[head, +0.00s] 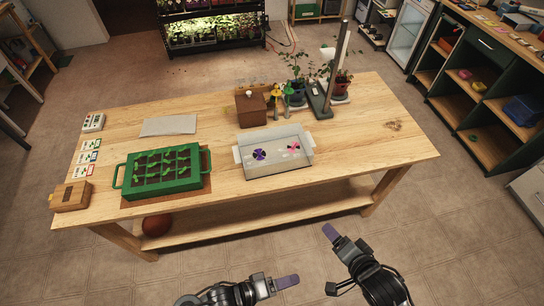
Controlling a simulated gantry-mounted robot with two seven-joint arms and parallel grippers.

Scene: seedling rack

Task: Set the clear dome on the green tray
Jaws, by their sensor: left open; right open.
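The clear dome (290,164) rests on the wooden table right of centre. It is a see-through box shape with a purple round vent and a pink one on top, and a pale tab on each side. The green tray (126,192) sits to its left, with a handle at each end and several seedlings in dark cells. No dome covers it. My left gripper (287,282) is in front of the table, away from both; one purple finger shows clearly. My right gripper (330,260) is open and empty, also in front of the table.
A brown box (250,108), potted plants (340,84) and a grey upright stand (335,70) are behind the dome. A grey mat (168,125) lies behind the tray. Cards and a small wooden box (71,196) are at the left edge. The table's right end is clear.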

